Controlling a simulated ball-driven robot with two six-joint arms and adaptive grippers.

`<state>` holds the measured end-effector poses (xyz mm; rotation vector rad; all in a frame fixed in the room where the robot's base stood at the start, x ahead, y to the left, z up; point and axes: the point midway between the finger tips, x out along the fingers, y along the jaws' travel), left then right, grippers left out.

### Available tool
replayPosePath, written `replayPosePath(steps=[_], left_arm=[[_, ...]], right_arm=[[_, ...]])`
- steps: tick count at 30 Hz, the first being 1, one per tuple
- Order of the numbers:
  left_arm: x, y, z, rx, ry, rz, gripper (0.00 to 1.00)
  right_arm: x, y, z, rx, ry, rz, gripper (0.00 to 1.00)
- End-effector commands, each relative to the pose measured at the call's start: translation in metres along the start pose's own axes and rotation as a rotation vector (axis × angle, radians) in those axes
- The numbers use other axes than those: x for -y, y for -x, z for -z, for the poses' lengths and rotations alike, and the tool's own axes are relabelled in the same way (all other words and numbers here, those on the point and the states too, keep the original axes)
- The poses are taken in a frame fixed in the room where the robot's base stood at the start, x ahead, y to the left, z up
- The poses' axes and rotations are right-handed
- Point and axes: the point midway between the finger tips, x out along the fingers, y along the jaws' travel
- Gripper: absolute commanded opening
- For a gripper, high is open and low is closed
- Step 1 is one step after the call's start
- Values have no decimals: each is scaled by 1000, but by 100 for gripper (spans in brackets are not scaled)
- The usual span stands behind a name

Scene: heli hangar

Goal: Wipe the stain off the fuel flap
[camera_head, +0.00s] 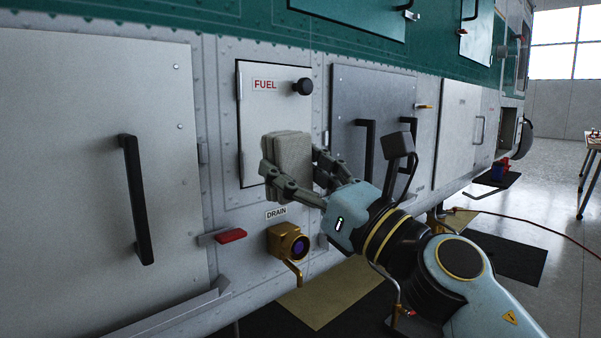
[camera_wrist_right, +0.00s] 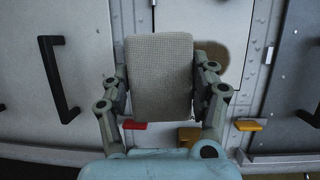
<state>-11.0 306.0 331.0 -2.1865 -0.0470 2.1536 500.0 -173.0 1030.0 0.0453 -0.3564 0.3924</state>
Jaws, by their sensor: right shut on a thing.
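The fuel flap (camera_head: 268,112) is a pale panel marked FUEL on the helicopter's side, with a black knob (camera_head: 302,86) at its upper right. My right gripper (camera_head: 291,162) is shut on a grey woven wiping pad (camera_head: 288,150), held upright in front of the flap's lower part. In the right wrist view the pad (camera_wrist_right: 160,80) sits between both fingers. A brown stain (camera_wrist_right: 214,53) shows behind the pad's upper right edge there; the pad hides part of it. Whether the pad touches the flap I cannot tell. My left gripper is not in view.
Below the flap are a DRAIN label (camera_head: 276,213), a brass drain valve (camera_head: 288,242) and a red latch (camera_head: 231,236). Panels with black handles (camera_head: 137,200) flank it. Open hangar floor (camera_head: 560,200) lies at the right, with a red hose (camera_head: 540,233) across it.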

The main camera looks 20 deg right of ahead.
Motion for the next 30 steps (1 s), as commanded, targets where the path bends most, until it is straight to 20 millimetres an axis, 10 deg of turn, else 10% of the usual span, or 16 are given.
replayPosePath(steps=[30], left_arm=[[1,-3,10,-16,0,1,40]], right_arm=[[11,-57,17,38,23,43,34]])
